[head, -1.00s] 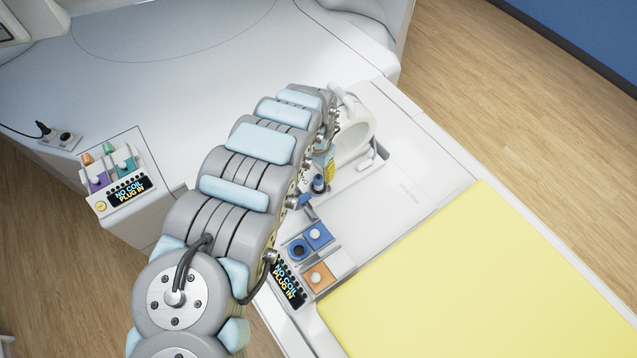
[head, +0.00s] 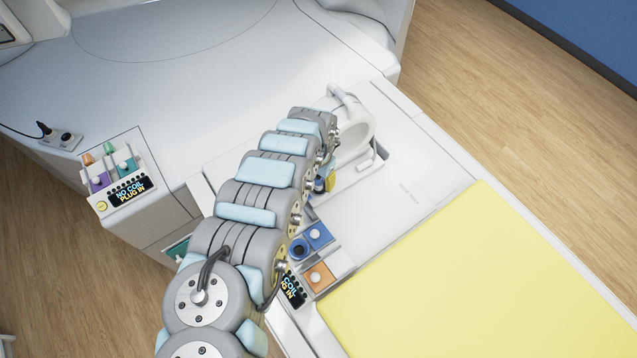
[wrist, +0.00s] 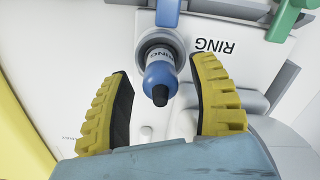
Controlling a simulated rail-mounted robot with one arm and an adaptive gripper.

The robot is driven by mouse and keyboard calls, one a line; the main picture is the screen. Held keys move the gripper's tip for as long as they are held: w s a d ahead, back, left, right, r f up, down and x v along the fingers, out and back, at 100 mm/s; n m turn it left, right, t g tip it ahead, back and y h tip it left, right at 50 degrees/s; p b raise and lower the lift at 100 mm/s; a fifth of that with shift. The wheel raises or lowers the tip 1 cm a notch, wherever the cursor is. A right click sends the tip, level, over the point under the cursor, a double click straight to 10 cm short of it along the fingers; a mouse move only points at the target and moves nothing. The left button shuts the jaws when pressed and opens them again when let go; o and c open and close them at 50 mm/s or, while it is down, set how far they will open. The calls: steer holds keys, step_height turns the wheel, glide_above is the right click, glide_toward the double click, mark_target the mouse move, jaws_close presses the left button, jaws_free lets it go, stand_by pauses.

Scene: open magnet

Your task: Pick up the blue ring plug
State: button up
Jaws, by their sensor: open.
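The blue ring plug (wrist: 160,78) shows in the wrist view, with a white printed band, a dark tip and a grey round collar around its upper part. Upside-down "RING" lettering is on the white surface beside it. My gripper (wrist: 159,70) is open, with one yellow-ridged black finger on each side of the plug. I see gaps between the fingers and the plug, so it is not gripped. In the head view the plug (head: 318,185) is partly hidden by my arm, beside the white ring-shaped coil (head: 354,122). A yellow finger shows next to it.
A socket panel with a blue square (head: 318,236) and an orange square (head: 318,277) lies in front, beside the yellow mat (head: 480,280). Another socket panel (head: 130,194) stands at the left. A green part (wrist: 291,18) shows at the wrist view's upper right.

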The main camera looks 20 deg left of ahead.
steer(key=shift+f, duration=0.65)
jaws_close()
